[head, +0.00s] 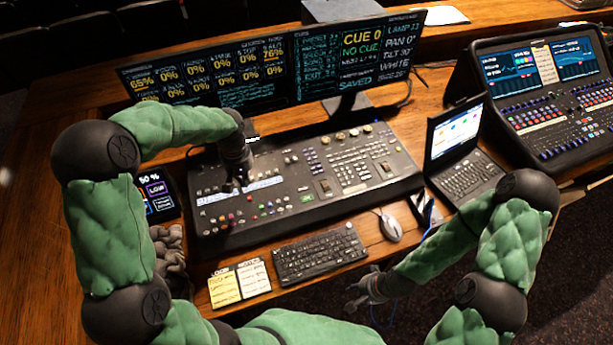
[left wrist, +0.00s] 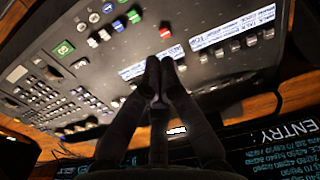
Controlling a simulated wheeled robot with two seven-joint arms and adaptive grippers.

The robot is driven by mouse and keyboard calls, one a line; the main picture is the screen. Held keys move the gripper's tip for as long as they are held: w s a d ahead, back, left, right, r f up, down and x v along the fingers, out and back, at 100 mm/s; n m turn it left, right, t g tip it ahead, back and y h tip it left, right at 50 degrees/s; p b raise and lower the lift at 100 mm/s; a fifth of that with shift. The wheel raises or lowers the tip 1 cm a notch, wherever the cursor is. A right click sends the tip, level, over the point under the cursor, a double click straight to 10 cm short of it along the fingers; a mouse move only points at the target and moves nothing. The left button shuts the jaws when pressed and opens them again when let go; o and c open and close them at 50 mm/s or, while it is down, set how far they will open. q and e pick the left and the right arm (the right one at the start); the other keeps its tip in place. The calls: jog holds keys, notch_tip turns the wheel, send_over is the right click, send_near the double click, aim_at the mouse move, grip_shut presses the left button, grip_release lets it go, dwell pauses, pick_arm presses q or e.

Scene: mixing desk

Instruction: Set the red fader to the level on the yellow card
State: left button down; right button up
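The mixing desk (head: 300,190) lies in the middle of the table. My left gripper (head: 236,184) is over its left part, above the fader area. In the left wrist view its fingers (left wrist: 160,64) come together at the tips with nothing seen between them. A red cap (left wrist: 165,32) shows just beyond the fingertips, apart from them. My right gripper (head: 367,288) looks open and empty, right of the keyboard.
A white card (head: 252,277) lies beside the yellow one. A keyboard (head: 320,254) and mouse (head: 390,228) are in front of the desk. A small screen (head: 157,196) reading 50 % stands at left. Wide monitors (head: 290,62) stand behind; a laptop (head: 463,150) stands at right.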

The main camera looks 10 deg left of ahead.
pick_arm(q)
jog(key=s+d+r, duration=0.1)
jog(key=s+d, duration=0.4)
jog(key=s, duration=0.3)
jog(key=shift+s+d+r, duration=0.15)
jog(key=shift+s+r, duration=0.2)
jog(key=shift+s, duration=0.05)
